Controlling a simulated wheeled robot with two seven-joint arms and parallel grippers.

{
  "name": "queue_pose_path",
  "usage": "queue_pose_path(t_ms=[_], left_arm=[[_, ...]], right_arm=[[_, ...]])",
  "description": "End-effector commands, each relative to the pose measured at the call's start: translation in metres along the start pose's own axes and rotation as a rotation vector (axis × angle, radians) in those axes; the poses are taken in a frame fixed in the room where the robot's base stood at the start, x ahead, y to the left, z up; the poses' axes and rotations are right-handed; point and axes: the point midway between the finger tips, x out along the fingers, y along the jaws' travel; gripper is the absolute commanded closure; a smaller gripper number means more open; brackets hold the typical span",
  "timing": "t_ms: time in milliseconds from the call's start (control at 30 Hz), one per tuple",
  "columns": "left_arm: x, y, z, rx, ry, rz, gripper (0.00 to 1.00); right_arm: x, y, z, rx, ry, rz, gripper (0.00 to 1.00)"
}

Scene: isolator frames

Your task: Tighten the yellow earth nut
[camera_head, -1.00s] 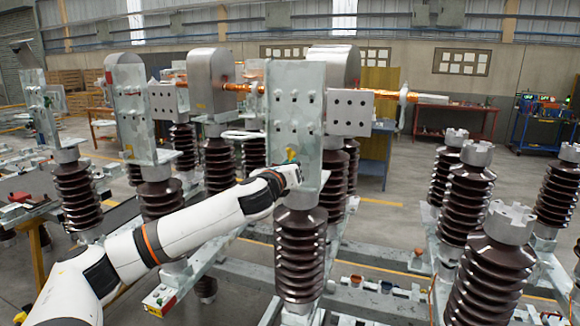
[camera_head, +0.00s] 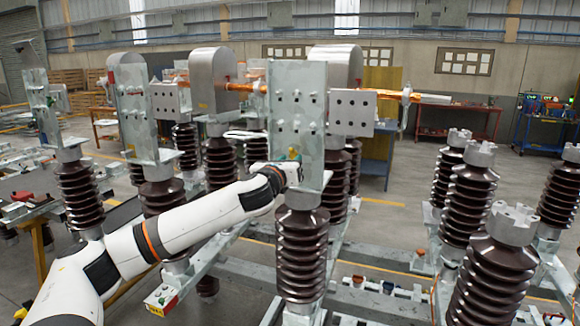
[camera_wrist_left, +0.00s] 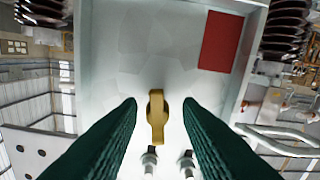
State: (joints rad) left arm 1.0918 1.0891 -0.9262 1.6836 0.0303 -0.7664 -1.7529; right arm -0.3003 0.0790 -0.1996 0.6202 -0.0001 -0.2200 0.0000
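The yellow earth nut (camera_wrist_left: 157,117) is a wing-shaped piece on the grey metal plate (camera_wrist_left: 150,50), with its long side upright in the left wrist view. My left gripper (camera_wrist_left: 160,104) is open, with one dark green finger on each side of the nut and a gap visible on both sides. My right gripper is not in view.
A red square (camera_wrist_left: 220,41) is on the plate, and two bolts (camera_wrist_left: 149,160) (camera_wrist_left: 187,163) are close to the nut. More brown ribbed insulators (camera_head: 468,200) stand to the right. A copper-coloured rod (camera_head: 388,94) runs behind the plate.

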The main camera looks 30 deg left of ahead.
Motion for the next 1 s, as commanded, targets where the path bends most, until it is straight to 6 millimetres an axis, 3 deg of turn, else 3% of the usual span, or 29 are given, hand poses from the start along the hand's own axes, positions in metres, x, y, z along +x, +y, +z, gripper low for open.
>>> queue_pose_path(t_ms=[433,1000], left_arm=[[-0.010,0.001,0.008,0.000,-0.011,0.002,0.65],[-0.107,0.000,0.006,0.001,-0.008,0.002,0.65]], right_arm=[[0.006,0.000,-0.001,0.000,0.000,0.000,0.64],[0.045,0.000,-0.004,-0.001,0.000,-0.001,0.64]])
